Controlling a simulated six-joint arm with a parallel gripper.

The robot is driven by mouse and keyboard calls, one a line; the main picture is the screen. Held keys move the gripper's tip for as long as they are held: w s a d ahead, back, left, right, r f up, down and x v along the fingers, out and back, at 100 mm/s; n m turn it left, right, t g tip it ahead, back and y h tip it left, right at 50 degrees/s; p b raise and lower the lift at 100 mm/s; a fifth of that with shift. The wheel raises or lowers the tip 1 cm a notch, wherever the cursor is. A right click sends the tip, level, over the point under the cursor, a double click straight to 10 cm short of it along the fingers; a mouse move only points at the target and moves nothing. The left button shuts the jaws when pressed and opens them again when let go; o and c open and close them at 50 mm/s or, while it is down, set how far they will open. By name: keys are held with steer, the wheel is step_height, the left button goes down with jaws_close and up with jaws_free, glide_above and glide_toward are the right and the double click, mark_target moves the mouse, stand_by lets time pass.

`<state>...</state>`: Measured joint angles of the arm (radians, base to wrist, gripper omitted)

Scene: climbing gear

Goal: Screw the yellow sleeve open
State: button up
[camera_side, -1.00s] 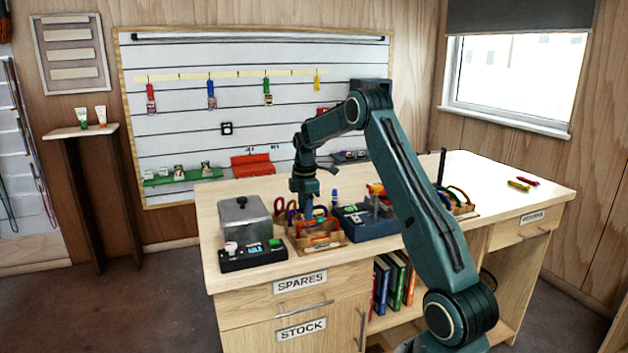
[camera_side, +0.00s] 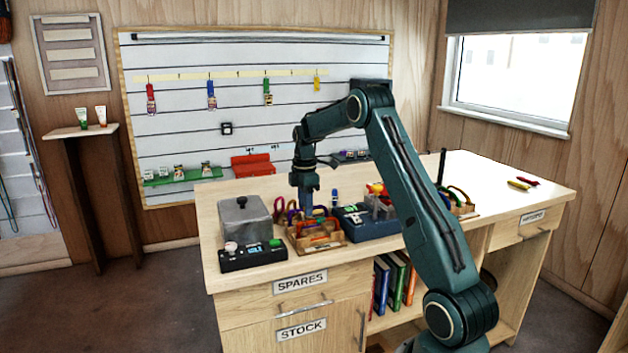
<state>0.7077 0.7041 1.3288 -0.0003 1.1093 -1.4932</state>
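My gripper (camera_side: 307,208) points down over a wooden tray (camera_side: 318,249) of coloured carabiners on the bench. The fingers are small and dark, and I cannot tell whether they are open or shut, or whether they touch anything. Red, purple and orange carabiners (camera_side: 280,207) show around the tray. I cannot pick out a yellow sleeve for certain. A small yellow and red item (camera_side: 376,188) is at the blue device (camera_side: 368,223) right of the tray, and a yellow item (camera_side: 518,184) lies at the far right of the bench.
A second tray (camera_side: 463,209) with a green loop stands right, behind my arm. The bench's right part is mostly clear. A slatted wall board with hanging gear is behind.

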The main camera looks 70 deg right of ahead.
steer(key=shift+r, duration=0.55)
stand_by(0.4)
steer(key=shift+s+a, duration=0.5)
step_height(320, 180, up, 10)
stand_by(1.2)
